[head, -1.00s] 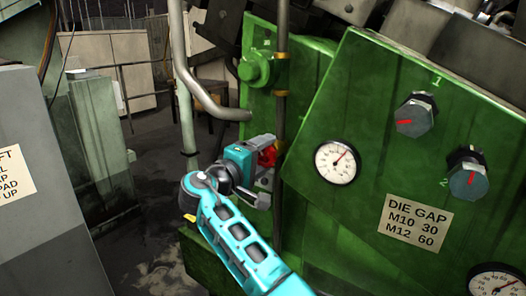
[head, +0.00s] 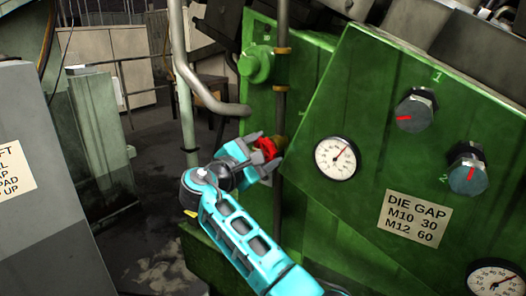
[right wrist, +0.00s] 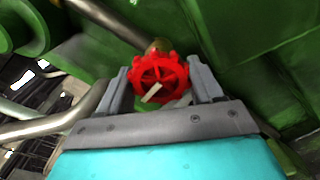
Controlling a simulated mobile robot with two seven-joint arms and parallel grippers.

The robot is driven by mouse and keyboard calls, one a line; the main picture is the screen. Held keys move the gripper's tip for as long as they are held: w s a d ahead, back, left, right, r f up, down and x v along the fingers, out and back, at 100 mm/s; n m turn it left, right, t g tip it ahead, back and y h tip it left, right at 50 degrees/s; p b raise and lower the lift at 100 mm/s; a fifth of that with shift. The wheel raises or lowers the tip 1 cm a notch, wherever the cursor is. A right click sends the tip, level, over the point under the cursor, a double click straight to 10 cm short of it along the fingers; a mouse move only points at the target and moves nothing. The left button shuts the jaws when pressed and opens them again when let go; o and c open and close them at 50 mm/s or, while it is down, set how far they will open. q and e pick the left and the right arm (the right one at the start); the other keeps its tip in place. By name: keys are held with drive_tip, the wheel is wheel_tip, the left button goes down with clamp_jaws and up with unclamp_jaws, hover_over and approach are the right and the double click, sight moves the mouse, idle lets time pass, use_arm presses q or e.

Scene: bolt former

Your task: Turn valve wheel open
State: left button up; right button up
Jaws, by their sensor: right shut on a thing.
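The red valve wheel (head: 266,150) sits on a brass fitting at the vertical pipe, beside the green machine's panel. It shows whole in the right wrist view (right wrist: 160,76), with a pale pointer across its lower face. My right gripper (head: 264,147) reaches it from the lower left. Its two grey fingers (right wrist: 165,84) stand on either side of the wheel and are shut on it. Part of the wheel is hidden by the fingers in the head view. My left gripper is not in view.
The green panel (head: 380,130) right of the valve carries a round gauge (head: 337,159), two knobs (head: 416,110) and a DIE GAP label (head: 414,219). A bent grey pipe (head: 205,97) runs close at the left. A grey cabinet (head: 40,200) stands far left.

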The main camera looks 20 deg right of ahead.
drive_tip(key=n, duration=0.6)
drive_tip(key=shift+n, duration=0.3)
idle(0.4)
drive_tip(key=o, duration=0.7)
